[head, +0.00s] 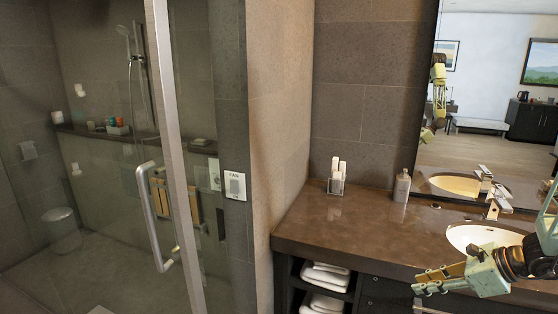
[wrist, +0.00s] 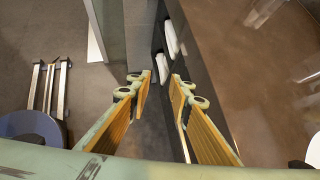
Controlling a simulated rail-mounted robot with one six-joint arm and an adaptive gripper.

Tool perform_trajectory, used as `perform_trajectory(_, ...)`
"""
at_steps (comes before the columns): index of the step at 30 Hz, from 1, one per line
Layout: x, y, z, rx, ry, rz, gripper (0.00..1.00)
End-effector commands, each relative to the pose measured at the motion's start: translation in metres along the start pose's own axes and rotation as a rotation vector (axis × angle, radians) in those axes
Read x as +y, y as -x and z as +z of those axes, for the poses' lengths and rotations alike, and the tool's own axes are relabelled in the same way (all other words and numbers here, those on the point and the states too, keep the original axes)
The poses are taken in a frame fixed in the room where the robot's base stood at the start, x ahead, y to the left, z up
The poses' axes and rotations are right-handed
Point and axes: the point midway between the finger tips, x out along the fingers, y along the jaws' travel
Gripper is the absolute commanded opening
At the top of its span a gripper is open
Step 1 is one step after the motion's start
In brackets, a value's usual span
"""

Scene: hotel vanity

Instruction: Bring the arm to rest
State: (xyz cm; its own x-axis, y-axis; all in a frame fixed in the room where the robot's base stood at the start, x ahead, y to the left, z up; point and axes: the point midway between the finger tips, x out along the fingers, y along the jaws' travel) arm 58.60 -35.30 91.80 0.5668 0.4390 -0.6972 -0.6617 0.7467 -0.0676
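My gripper (head: 424,288) is at the lower right of the head view, in front of the vanity counter's front edge, with its fingers pointing left. In the wrist view, its two yellow-padded fingers (wrist: 161,77) stand apart with a gap between them. My gripper appears clear of the counter and holds nothing. Part of my arm is cut off by the right edge of the head view.
The brown counter (head: 330,230) holds a holder with white items (head: 338,180), a grey bottle (head: 402,187), a faucet (head: 499,200) and a basin (head: 470,235). Folded white towels (head: 325,276) lie in the shelf below. A glass shower door (head: 165,200) stands left.

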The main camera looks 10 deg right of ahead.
Motion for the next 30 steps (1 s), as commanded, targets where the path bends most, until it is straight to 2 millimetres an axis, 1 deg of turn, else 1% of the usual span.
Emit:
perform_trajectory(1,0.005,0.001,0.015,0.001,0.033,0.012,0.19)
perform_trajectory(3,0.014,0.002,0.031,0.002,0.077,0.031,0.19)
perform_trajectory(12,0.055,0.009,0.098,0.011,0.266,0.11,0.19)
perform_trajectory(21,0.101,0.02,0.155,0.021,0.453,0.188,0.19)
perform_trajectory(30,0.153,0.033,0.202,0.033,0.639,0.265,0.19)
